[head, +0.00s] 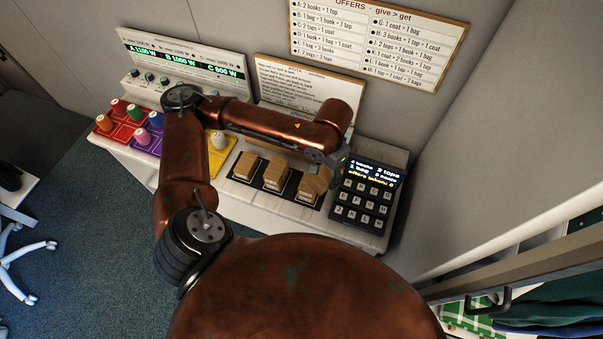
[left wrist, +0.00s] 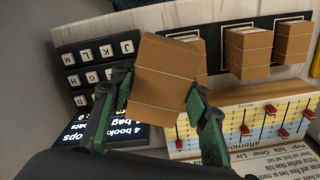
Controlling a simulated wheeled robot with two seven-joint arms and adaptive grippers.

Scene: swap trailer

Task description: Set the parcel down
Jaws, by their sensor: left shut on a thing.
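My left gripper (head: 322,163) is shut on a brown cardboard parcel (head: 316,181) tied with string. The parcel also shows between the green fingers in the left wrist view (left wrist: 162,78), slightly tilted. My right gripper is not in view.
A black keypad with a lit display (head: 368,191) stands close to the right of the parcel. Behind the parcels is a board with text (head: 283,82). Coloured trays with pegs (head: 120,125) stand at the left of the white counter (head: 262,207).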

